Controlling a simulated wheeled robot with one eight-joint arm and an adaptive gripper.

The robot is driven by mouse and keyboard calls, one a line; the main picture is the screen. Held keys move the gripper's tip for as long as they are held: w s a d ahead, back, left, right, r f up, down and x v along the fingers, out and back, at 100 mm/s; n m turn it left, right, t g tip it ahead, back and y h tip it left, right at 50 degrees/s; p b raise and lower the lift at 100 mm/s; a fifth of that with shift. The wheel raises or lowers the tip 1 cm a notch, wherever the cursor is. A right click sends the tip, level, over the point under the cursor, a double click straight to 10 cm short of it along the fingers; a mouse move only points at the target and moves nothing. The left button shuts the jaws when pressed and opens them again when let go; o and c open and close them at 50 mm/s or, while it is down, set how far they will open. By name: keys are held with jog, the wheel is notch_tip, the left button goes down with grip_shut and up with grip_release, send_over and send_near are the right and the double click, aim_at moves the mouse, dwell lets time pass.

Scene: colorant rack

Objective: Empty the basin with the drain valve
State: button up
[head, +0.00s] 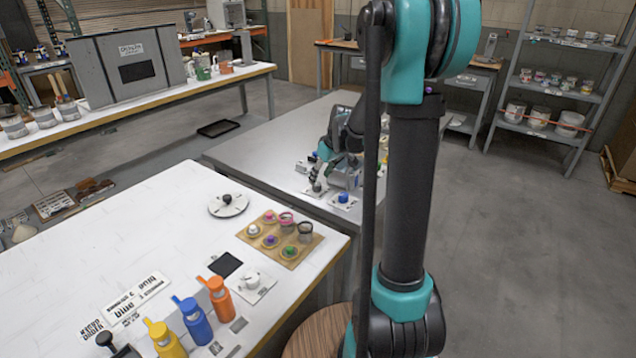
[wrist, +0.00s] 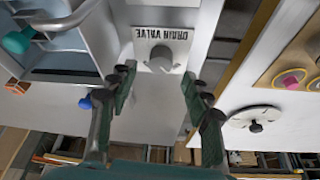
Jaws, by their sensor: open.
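The drain valve is a grey round knob (wrist: 162,59) on a white plate labelled DRAIN VALVE, upside down in the wrist view. My gripper (wrist: 158,80) is open and empty, its two fingers spread to either side of the knob in the picture. The knob shows between and just beyond the fingertips; I cannot tell whether they touch it. The grey metal basin (wrist: 105,40) lies left of the valve in the wrist view. Its level of liquid cannot be made out. In the head view my gripper is low over the grey table, close to the basin, partly behind my arm.
A blue knob (head: 343,198) stands near the basin. The white table (head: 150,225) in front holds a round grey dial (head: 228,205), a tan board (head: 301,250) with several small pots, and orange (head: 217,298), blue (head: 193,322) and yellow (head: 165,340) bottles.

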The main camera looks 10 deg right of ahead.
aim_at(317, 184)
jog(key=shift+x, duration=1.9)
grip_shut()
